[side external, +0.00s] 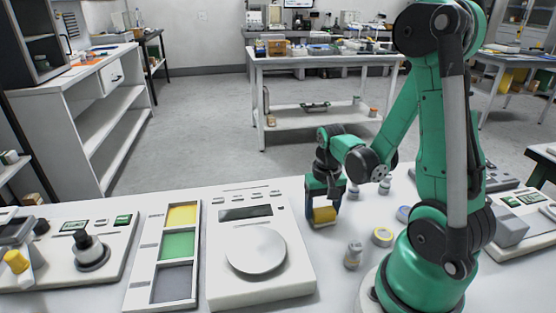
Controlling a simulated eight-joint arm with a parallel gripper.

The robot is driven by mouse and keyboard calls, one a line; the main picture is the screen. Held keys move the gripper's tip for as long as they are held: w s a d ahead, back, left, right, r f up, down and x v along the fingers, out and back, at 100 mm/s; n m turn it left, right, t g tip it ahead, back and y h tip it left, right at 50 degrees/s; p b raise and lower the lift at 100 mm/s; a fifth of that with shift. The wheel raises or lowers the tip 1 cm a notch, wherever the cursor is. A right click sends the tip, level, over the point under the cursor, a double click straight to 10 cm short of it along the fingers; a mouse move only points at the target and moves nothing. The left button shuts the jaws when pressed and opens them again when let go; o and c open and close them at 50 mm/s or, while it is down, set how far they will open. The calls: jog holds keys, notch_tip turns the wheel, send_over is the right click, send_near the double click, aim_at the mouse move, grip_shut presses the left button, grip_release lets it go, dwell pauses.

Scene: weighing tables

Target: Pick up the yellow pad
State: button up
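A small yellow block-like pad (324,215) is at the lower end of my gripper (323,209), to the right of the white scale. My gripper points down, with dark blue fingers on either side of the pad. The view is too small to tell whether the fingers press on it, or whether it rests on the table or is slightly raised. A white three-part tray (164,224) on the left has a yellow section (183,215) at the back, a green one in the middle and a grey one in front.
The white scale (216,270) with its round metal plate stands between the tray and my gripper. A small grey weight-like piece (353,255) and a yellow-topped round piece (382,237) stand near my arm's base. Another instrument (115,240) is at far left.

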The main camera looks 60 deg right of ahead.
jog(key=shift+c, duration=1)
jog(key=shift+r, duration=0.2)
notch_tip(320, 180, up, 20)
jog(key=shift+f, duration=0.15)
